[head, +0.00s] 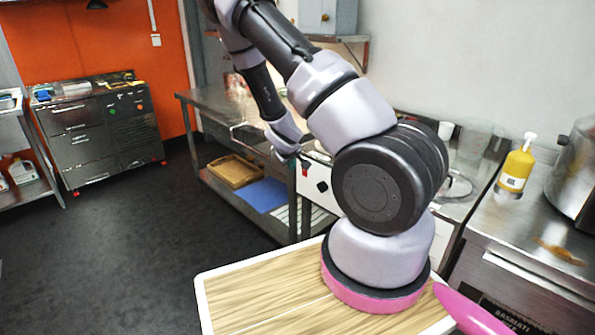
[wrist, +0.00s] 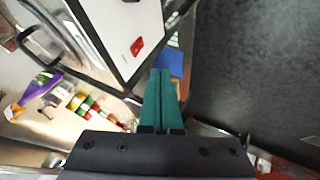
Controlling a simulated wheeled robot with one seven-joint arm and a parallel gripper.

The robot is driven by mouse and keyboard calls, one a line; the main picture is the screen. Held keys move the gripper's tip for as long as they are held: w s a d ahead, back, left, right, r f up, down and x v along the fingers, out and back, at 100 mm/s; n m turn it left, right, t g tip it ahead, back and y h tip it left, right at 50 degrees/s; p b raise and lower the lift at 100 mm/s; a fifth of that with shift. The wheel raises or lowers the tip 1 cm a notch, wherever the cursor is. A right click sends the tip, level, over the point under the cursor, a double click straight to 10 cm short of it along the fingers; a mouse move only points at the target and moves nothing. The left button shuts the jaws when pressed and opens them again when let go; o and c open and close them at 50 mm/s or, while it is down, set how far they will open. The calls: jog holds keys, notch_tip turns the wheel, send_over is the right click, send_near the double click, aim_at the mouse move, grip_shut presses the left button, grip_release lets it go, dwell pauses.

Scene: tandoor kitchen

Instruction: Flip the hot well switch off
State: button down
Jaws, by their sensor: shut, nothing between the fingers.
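The hot well's white front panel (head: 313,195) is partly hidden behind my arm in the head view. It carries a small red switch (head: 305,172) and a dark diamond-shaped mark or knob (head: 322,187). In the wrist view the panel (wrist: 118,30) is at the upper middle, with the red switch (wrist: 137,46) on it. My gripper (wrist: 160,72) has its teal fingers together and empty. Their tips are just below and right of the switch in that view, beside the panel's edge; contact cannot be told. In the head view my gripper (head: 298,157) is near the switch. The switch's position is too small to read.
A steel table (head: 215,108) holds a brown tray (head: 236,170) and a blue item (head: 262,194) on its lower shelf. A yellow pump bottle (head: 516,168) stands on the right counter. Dark floor (head: 120,250) is open at left.

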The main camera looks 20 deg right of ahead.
aim_at(302, 170)
jog(key=shift+w+d+f, duration=1.7)
jog(key=shift+d+f, duration=0.05)
jog(key=shift+f, duration=0.1)
jog(key=shift+w+d+f, duration=1.65)
jog(key=shift+d+f, duration=0.1)
jog(key=shift+f, duration=0.05)
